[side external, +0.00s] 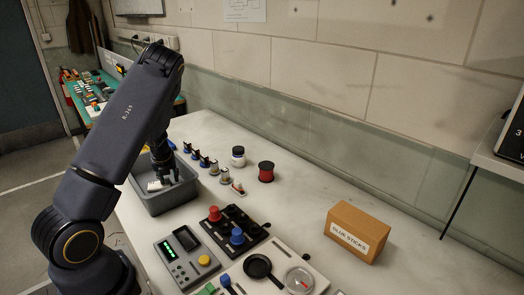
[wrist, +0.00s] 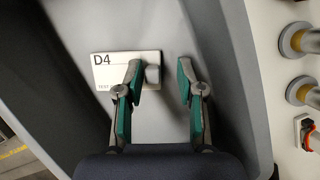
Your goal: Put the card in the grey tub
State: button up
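The card (wrist: 110,67), white with "D4" printed on it, lies inside the grey tub (wrist: 225,40), seemingly flat on its floor. In the side view it is a small pale patch (side external: 155,185) in the grey tub (side external: 165,203). My gripper (side external: 165,168) points down into the tub. In the wrist view my gripper (wrist: 160,75) is open with a clear gap between its fingers.
Several small knobs and connectors (side external: 204,160) stand right of the tub, with a white jar (side external: 238,156) and a red spool (side external: 266,171). A control box (side external: 185,258), a black switch panel (side external: 242,220) and a glue sticks box (side external: 357,232) stand nearer the camera.

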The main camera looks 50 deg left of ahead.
jog(key=v, duration=1.2)
jog(key=w+d+r+m+t+h, duration=0.1)
jog(key=w+d+r+m+h, duration=0.15)
jog(key=d+m, duration=0.75)
jog(key=w+d+r+m+t+h, duration=0.1)
jog(key=d+r+m+t+h, duration=0.2)
jog(key=d+m, duration=0.7)
jog(key=s+d+r+m, duration=0.5)
jog(key=d+m, duration=0.1)
jog(key=m, duration=0.8)
jog(key=s+d+r+m+y, duration=0.1)
jog(key=s+d+r+m, duration=0.3)
jog(key=m, duration=1.1)
jog(key=shift+s+d+r, duration=0.35)
jog(key=shift+s+d, duration=0.4)
jog(key=shift+d, duration=0.35)
